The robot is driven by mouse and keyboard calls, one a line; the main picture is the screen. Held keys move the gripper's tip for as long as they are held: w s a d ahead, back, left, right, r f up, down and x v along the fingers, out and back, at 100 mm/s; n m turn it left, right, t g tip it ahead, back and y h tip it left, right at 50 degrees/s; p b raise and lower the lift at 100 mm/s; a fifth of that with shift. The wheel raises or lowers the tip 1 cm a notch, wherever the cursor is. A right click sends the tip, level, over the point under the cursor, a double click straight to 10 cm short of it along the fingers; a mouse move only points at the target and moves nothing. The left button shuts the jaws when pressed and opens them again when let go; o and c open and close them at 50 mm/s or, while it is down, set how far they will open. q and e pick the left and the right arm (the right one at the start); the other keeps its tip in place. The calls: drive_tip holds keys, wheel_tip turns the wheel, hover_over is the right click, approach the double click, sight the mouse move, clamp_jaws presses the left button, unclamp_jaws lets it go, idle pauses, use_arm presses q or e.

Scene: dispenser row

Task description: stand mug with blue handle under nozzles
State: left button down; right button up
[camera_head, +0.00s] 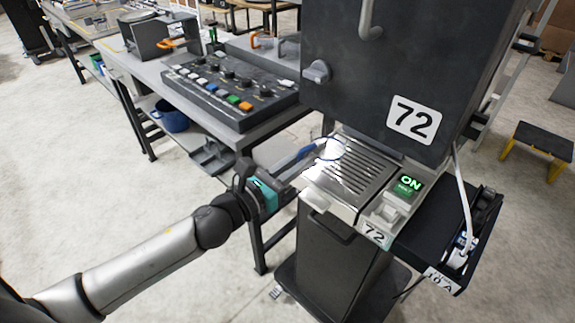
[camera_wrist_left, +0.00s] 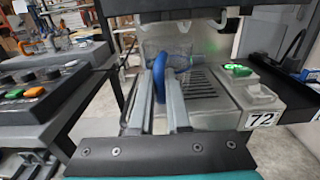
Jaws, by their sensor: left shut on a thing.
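The clear mug (camera_head: 331,147) with a blue handle (camera_head: 307,151) is over the left part of the slotted drip tray (camera_head: 352,185) of the machine marked 72. My left gripper (camera_head: 303,159) reaches in from the left and is shut on the handle. In the left wrist view the blue handle (camera_wrist_left: 179,64) sits between the two fingers of my left gripper (camera_wrist_left: 160,85), with the clear body behind it. The mug looks roughly upright. I cannot tell whether its base touches the tray. The nozzles are not clear in the head view. My right gripper is not in view.
The dark machine housing (camera_head: 400,75) rises behind the tray. A lit ON switch (camera_head: 410,183) is at the tray's right. A control panel with coloured buttons (camera_head: 232,90) stands on the bench at left. A blue pot (camera_head: 172,116) is on the lower shelf.

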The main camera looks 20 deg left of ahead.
sight(314, 151)
use_arm(q)
drive_tip(key=x, duration=0.4)
drive_tip(key=shift+f, duration=0.1)
drive_tip(key=shift+w+f+b, duration=0.15)
drive_tip(key=shift+f+b, duration=0.15)
drive_tip(key=shift+f, duration=0.15)
drive_tip(key=shift+f+b, duration=0.55)
drive_tip(key=shift+f, duration=0.05)
drive_tip(key=shift+f+b, duration=0.45)
drive_tip(key=shift+f, duration=0.05)
drive_tip(key=c, duration=0.8)
unclamp_jaws()
